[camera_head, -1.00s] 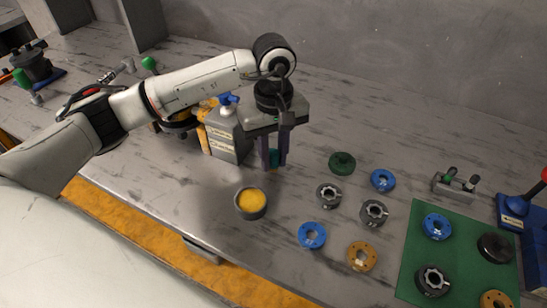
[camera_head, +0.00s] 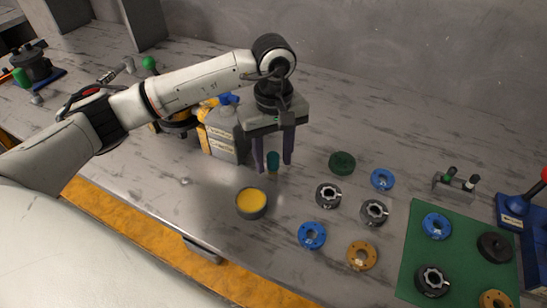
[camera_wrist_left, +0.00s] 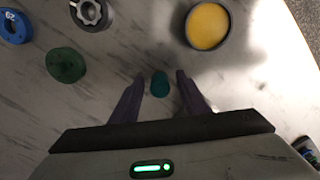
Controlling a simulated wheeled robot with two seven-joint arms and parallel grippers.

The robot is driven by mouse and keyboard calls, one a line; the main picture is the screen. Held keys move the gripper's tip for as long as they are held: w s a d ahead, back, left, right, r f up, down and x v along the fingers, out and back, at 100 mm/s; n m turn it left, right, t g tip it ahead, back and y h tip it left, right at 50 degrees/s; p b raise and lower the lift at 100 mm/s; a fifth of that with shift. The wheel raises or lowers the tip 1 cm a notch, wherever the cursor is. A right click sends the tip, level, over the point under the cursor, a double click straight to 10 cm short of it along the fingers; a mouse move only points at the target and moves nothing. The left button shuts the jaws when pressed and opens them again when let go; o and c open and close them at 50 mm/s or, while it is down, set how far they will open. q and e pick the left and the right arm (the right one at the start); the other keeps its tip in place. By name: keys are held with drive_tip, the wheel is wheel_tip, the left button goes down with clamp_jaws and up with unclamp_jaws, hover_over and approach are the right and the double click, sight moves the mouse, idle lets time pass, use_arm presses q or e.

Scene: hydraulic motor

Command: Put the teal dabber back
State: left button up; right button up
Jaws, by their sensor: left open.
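The teal dabber (camera_head: 273,160) shows in the head view as a small teal cylinder between the fingers of my left gripper (camera_head: 273,167). In the left wrist view the dabber (camera_wrist_left: 160,84) lies between the two purple fingers (camera_wrist_left: 160,76), with a gap on each side. My left gripper is open and points down at the table. The dabber appears to stand on the table; its lower end is hard to make out. My right gripper is not in view.
A round pot with yellow contents (camera_head: 251,202) stands just in front. A grey bottle (camera_head: 222,135) stands left of the gripper. A green disc (camera_head: 342,163) and several rings lie to the right. A small holder (camera_head: 455,187) stands behind the green mat (camera_head: 407,262).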

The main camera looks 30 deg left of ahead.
sight(274, 156)
use_arm(q)
wheel_tip(274, 156, up, 11)
drive_tip(key=shift+r+b, duration=0.15)
drive_tip(key=shift+b, duration=0.2)
idle(0.4)
